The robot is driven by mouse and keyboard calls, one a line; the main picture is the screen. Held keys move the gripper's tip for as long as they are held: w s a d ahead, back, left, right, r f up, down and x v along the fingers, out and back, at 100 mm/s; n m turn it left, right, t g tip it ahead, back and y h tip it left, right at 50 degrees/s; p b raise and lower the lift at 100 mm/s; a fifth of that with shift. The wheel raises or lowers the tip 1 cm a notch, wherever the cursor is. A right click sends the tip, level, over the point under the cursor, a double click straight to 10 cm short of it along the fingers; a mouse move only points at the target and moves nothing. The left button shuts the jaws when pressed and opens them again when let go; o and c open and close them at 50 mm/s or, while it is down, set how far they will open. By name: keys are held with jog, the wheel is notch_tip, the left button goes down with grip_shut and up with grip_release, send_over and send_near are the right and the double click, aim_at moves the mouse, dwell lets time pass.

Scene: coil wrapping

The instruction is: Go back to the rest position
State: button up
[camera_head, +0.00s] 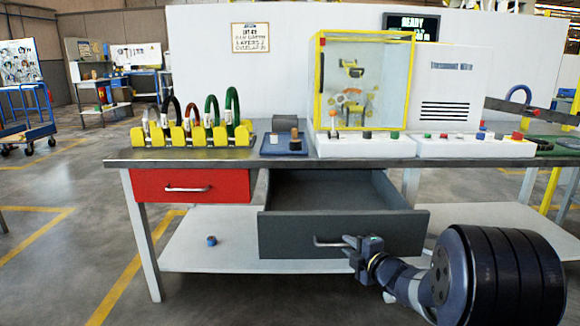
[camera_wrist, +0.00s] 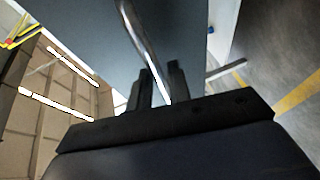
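My gripper (camera_head: 349,242) is at the handle (camera_head: 329,242) of the grey drawer (camera_head: 340,233), at the right end of that handle. The drawer stands pulled out below the worktop, and its visible inside looks empty. In the wrist view the two dark fingers (camera_wrist: 160,85) stand apart, with the bright handle bar (camera_wrist: 142,40) running between them. The gap looks a little wider than the bar, so the gripper looks open around the handle. The fingertips are partly hidden by the bar and the dark gripper body.
The workbench (camera_head: 270,163) carries a yellow coil rack (camera_head: 190,138), a blue tray (camera_head: 284,146) and a yellow-framed machine (camera_head: 365,80). A closed red drawer (camera_head: 190,186) is at left. Floor in front is clear.

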jog(key=shift+w+a+f, duration=0.1)
jog(key=shift+w+a, duration=0.15)
jog(key=shift+w, duration=0.35)
